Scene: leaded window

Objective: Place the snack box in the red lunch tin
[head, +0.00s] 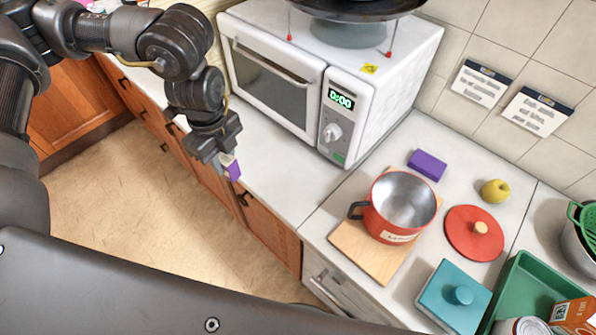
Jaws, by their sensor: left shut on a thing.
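The red lunch tin (388,222) is a round, open red pot with a grey inside, a dark side handle and a pale label. It stands on a wooden board on the counter and looks empty. My left gripper (226,163) is shut on a small purple and cream box (233,170), which I take to be the snack box. The fingers hide part of it. It hangs in front of the counter's edge, left of the tin and clear of it. My right gripper is not in view.
A white microwave (370,85) stands behind. Around the tin are a purple block (427,165), a yellow fruit (495,190), a red lid (474,232), a teal lidded box (453,296) and a green tray (532,272). The counter below the microwave (270,165) is clear.

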